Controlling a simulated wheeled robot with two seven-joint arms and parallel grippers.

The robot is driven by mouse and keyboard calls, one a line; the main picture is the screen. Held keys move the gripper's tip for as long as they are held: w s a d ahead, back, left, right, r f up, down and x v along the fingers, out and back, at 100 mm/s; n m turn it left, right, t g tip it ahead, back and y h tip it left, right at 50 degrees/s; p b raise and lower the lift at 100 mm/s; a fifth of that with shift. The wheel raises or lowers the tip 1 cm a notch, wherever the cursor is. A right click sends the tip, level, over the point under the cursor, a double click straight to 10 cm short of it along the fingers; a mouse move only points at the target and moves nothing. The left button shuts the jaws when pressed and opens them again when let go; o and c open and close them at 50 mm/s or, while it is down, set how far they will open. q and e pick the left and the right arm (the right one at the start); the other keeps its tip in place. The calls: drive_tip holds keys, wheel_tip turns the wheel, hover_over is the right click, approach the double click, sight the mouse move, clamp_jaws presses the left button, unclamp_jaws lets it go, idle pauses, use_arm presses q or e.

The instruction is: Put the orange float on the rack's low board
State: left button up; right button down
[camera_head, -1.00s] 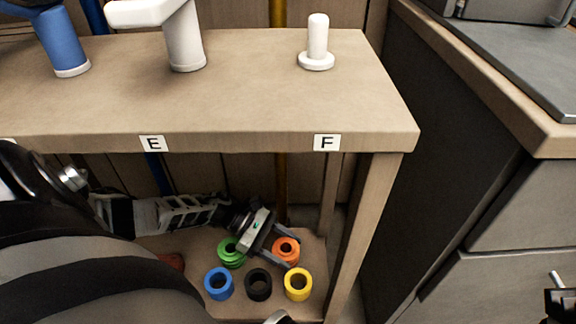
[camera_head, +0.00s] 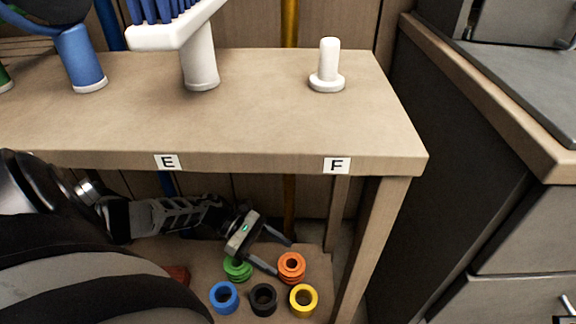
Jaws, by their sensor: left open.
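The orange float (camera_head: 291,267) is a short ring with a hole in its top. It sits upright on the rack's low board (camera_head: 197,262), near the right end, in the back row beside a green float (camera_head: 237,268). My left gripper (camera_head: 283,258) is open and empty under the upper shelf. My right gripper is not in view.
Blue (camera_head: 224,297), black (camera_head: 263,299) and yellow (camera_head: 303,300) rings stand in front on the low board. A rack leg (camera_head: 370,245) and a dark cabinet (camera_head: 440,200) stand to the right.

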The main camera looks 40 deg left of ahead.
use_arm(q)
drive_tip(key=v, duration=0.6)
drive_tip(key=shift+a, duration=0.1)
drive_tip(key=shift+s+a+r, duration=0.2)
drive_tip(key=shift+a, duration=0.2)
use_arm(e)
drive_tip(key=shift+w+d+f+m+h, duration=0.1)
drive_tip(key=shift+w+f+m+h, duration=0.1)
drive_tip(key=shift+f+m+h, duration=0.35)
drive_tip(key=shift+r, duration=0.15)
